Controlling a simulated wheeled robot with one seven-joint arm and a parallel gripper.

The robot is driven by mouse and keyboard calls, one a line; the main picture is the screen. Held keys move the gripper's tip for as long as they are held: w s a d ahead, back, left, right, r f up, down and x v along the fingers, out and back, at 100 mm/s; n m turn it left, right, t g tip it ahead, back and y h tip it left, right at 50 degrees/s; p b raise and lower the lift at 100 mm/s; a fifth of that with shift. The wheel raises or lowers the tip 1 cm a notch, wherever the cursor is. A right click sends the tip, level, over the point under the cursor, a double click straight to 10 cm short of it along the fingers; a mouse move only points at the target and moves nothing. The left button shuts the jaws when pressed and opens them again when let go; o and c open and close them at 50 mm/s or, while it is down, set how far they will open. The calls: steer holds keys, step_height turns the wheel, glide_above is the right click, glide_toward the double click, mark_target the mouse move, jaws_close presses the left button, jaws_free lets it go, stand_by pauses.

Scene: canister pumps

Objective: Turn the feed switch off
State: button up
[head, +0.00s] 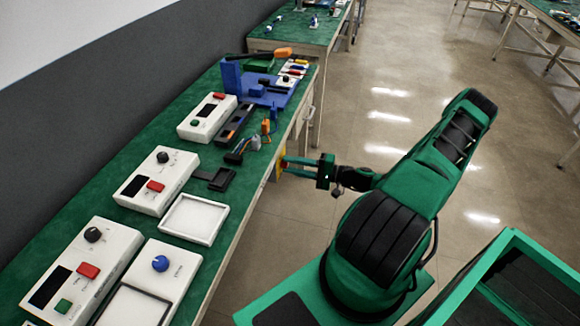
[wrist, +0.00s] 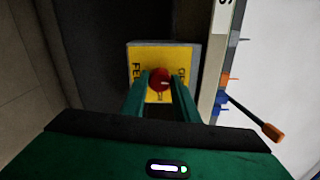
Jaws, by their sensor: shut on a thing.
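The feed switch is a red round knob (wrist: 158,78) on a yellow plate (wrist: 162,53) with dark lettering, partly hidden by my fingers. In the head view the yellow plate (head: 279,169) sits on the side edge of the green bench. My gripper (wrist: 159,84) is shut on the red knob, one green finger on each side. It also shows in the head view (head: 285,165), reaching in from the right. A small pale mark shows on the knob's right part; I cannot tell the switch's setting from it.
The green bench (head: 222,240) carries white boxes with knobs and buttons (head: 155,180), a white tray (head: 194,219) and a blue fixture (head: 262,90). An orange-tipped tool (wrist: 270,131) juts over the bench. The floor (head: 400,70) beside the bench is open.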

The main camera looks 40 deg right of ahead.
steer(key=shift+s+a+f, duration=0.1)
steer(key=shift+s+f, duration=0.05)
steer(key=shift+f, duration=0.05)
steer(key=o, duration=1)
steer(key=shift+o, duration=0.3)
steer(key=shift+r, duration=0.1)
steer(key=v, duration=1)
steer(key=shift+s+d, duration=0.2)
steer(key=shift+d, duration=0.05)
